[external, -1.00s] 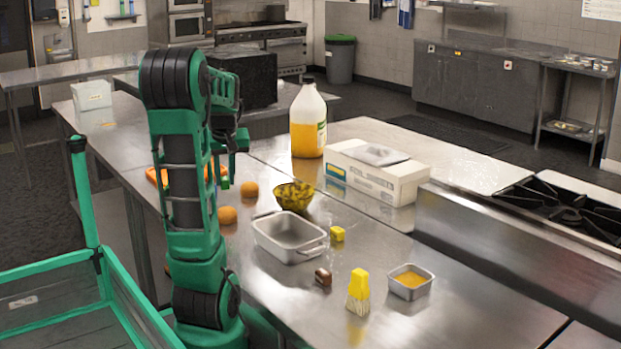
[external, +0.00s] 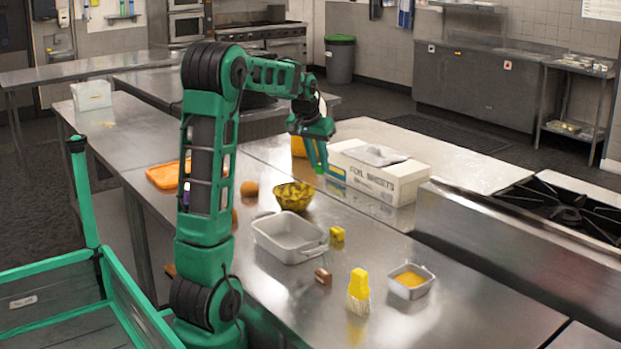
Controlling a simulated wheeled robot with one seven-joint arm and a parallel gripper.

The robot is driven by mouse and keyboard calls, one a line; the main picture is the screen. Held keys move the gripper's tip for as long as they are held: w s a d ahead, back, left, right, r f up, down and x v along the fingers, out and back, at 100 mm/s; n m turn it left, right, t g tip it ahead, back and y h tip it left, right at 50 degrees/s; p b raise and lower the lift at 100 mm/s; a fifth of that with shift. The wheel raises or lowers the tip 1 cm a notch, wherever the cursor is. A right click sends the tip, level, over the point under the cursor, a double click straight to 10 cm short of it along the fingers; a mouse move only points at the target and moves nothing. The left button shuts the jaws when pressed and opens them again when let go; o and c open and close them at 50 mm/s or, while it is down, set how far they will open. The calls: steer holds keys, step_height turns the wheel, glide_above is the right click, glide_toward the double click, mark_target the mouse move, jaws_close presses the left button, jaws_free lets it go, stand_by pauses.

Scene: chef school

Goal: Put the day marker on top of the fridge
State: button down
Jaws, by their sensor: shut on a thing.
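I cannot pick out the day marker for certain elsewhere in view. No fridge is clearly recognisable. A dark box (external: 258,101) on the far counter is mostly hidden behind my arm, and I cannot tell what it is.
A patterned yellow bowl (external: 293,196), metal pan (external: 290,240), yellow brush (external: 358,290) and small sauce tray (external: 410,281) stand nearer. The table's front right is clear. A stove (external: 565,210) is at right.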

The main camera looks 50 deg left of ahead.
steer(key=w+d+f+m, duration=0.1)
steer(key=w+d+f, duration=0.1)
steer(key=w+d, duration=0.3)
steer(key=w+d+f+m+h, duration=0.1)
steer(key=w+d+f, duration=0.2)
steer(key=d, duration=0.4)
steer(key=w+d+f+m, duration=0.1)
steer(key=w+d+f, duration=0.2)
steer(key=w+d, duration=0.3)
steer(key=shift+w+d+m+h, duration=0.3)
steer(key=shift+w+d+m, duration=0.1)
steer(key=shift+d, duration=0.1)
steer(key=shift+f, duration=2)
steer(key=shift+f, duration=0.15)
steer(key=c, duration=1.6)
jaws_free()
steer(key=v, duration=1.2)
steer(key=shift+s, duration=0.2)
